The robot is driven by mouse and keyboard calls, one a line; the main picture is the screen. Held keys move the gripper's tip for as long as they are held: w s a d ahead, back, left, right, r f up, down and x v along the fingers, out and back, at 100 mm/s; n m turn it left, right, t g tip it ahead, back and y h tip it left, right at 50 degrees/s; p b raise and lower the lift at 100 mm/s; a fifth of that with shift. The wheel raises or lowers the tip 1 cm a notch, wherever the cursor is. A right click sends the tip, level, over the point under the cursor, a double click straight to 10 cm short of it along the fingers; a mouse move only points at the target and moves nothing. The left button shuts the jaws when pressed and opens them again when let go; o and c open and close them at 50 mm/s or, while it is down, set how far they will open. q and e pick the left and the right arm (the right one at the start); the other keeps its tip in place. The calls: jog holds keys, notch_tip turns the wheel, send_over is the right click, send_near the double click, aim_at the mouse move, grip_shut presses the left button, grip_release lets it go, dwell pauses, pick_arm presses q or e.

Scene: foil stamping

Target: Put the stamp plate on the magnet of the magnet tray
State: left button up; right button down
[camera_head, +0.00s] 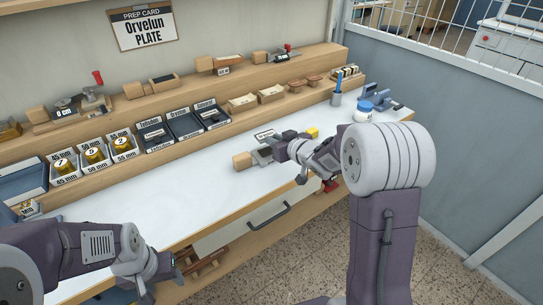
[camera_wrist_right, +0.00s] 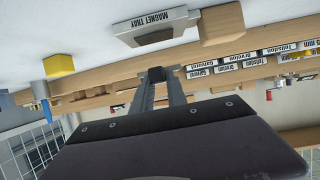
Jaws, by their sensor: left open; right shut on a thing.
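The magnet tray (camera_head: 259,157) is a grey metal piece with a wooden block (camera_head: 242,161) at its left, on the white worktop. In the right wrist view the magnet tray (camera_wrist_right: 157,32) shows upside down with its name label. My right gripper (camera_head: 287,152) is just right of the tray in the head view. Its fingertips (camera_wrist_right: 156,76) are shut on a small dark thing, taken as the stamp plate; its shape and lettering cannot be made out. My left gripper (camera_head: 147,288) is open, low by the table's front edge, apart from everything.
Behind stand several black plate trays (camera_head: 186,124) with name labels and bins of gold foil rolls (camera_head: 94,156). A yellow block (camera_head: 312,133) is right of the magnet tray. A cup with a blue tool (camera_head: 336,98) and a white jar (camera_head: 363,112) stand farther right. The worktop's front left is clear.

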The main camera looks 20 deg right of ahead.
jog(key=shift+w+a+f, duration=0.25)
jog(key=shift+w+a, duration=0.1)
jog(key=shift+w, duration=0.15)
notch_tip(320, 180, down, 4)
jog(key=shift+f+b, duration=0.1)
jog(key=shift+b, duration=0.9)
jog(key=shift+s, duration=0.1)
jog(key=c, duration=1.3)
grip_release()
